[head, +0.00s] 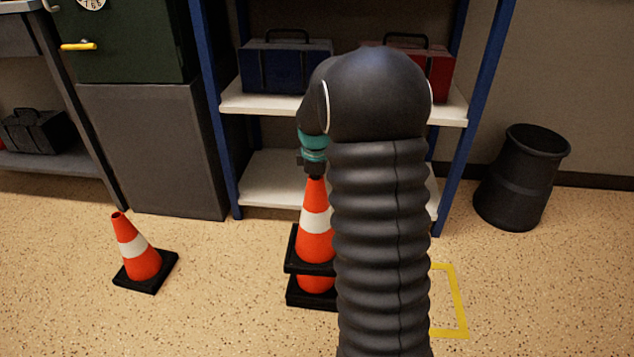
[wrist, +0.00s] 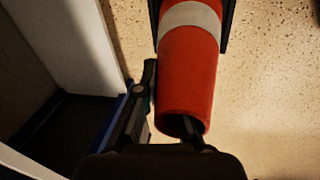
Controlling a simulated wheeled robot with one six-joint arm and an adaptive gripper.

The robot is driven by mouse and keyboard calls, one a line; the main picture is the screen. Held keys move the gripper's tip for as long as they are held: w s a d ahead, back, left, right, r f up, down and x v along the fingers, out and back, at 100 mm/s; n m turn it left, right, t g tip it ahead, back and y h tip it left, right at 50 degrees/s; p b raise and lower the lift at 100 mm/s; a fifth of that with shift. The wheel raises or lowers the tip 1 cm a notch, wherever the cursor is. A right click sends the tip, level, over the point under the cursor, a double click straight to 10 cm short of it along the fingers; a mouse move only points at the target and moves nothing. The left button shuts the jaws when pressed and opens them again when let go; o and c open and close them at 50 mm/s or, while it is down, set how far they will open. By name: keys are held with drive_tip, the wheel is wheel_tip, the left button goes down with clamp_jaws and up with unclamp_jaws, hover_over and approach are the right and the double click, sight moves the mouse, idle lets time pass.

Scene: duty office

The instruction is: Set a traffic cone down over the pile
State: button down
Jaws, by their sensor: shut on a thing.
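My gripper (head: 313,168) is shut on the top end of an orange cone (head: 315,222) with a white band and black square base. The wrist view shows this cone (wrist: 188,75) with a finger beside its top rim. The held cone stands upright over the pile (head: 316,286); a short strip of orange and a black base show below its own base. I cannot tell whether the held cone rests on the pile. My arm hides the right side of both. Another cone (head: 138,250) stands alone on the floor at left.
A blue-framed shelf (head: 270,185) stands close behind the pile, with a blue toolbox (head: 285,66) and a red toolbox (head: 440,75). A yellow floor outline (head: 462,300) is partly hidden by my arm. A black bin (head: 520,178) stands at right. Floor is clear between the lone cone and pile.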

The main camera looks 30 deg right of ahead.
sight(316, 181)
drive_tip(key=shift+f+b, duration=0.65)
drive_tip(key=shift+f, duration=4.1)
drive_tip(key=shift+s+f, duration=0.1)
drive_tip(key=shift+f, duration=0.15)
drive_tip(key=c, duration=1.3)
unclamp_jaws()
drive_tip(key=shift+c, duration=0.2)
drive_tip(key=shift+o, duration=0.5)
drive_tip(key=shift+f, duration=0.15)
drive_tip(key=shift+s+a, duration=0.1)
drive_tip(key=r, duration=0.4)
drive_tip(key=s+r, duration=0.1)
drive_tip(key=r, duration=0.3)
drive_tip(key=a+r, duration=0.1)
drive_tip(key=r, duration=0.4)
drive_tip(key=shift+s, duration=0.15)
